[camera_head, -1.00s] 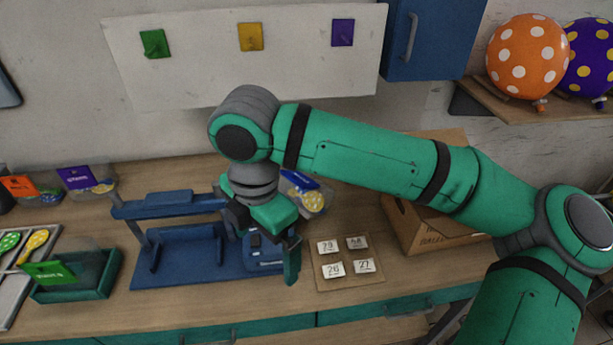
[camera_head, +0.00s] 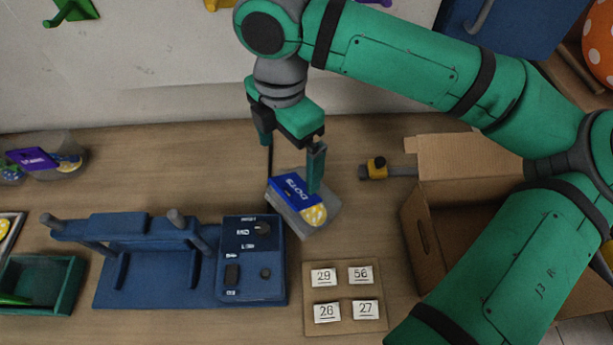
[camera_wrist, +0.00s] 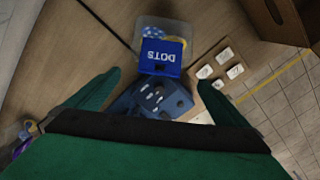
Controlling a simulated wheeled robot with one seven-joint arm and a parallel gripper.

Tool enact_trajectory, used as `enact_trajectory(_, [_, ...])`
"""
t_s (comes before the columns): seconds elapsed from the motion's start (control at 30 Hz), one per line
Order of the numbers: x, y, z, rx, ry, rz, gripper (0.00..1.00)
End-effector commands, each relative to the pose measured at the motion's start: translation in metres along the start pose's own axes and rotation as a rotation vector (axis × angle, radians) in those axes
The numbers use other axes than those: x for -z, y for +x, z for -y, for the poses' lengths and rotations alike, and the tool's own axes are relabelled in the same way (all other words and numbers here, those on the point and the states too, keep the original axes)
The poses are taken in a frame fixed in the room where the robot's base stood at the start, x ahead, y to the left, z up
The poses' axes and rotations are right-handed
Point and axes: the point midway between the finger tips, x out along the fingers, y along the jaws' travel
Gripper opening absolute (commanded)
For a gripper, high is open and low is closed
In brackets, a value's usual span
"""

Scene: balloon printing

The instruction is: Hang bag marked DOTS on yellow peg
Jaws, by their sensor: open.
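The bag marked DOTS (camera_head: 312,212) is a clear bag with a blue header and a yellow dotted balloon inside; it lies on the table behind the control box. It also shows in the wrist view, with its blue DOTS header (camera_wrist: 161,54) beyond my fingers. My gripper (camera_head: 292,168) is open, pointing down at the bag's back edge; one finger overlaps the bag in the head view, and I cannot tell if it touches. The yellow peg (camera_head: 219,5) on the white wall board is mostly cut off at the top edge.
A blue machine (camera_head: 150,275) with a control box (camera_head: 251,275) stands in front of the bag. A board with numbered cards (camera_head: 345,297) and an open cardboard box (camera_head: 460,157) are to the right. A green peg (camera_head: 72,12) is at the upper left. Table behind the machine is clear.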

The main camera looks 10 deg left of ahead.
Motion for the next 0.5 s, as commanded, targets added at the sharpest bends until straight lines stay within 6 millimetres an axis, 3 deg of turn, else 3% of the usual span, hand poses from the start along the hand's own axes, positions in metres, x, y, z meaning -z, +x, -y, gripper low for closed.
enact_trajectory(0.3, [0.0, 0.041, 0.001, 0.002, 0.0, -0.001, 1.0])
enact_trajectory(0.5, [0.0, 0.055, 0.001, 0.001, 0.0, 0.0, 1.0])
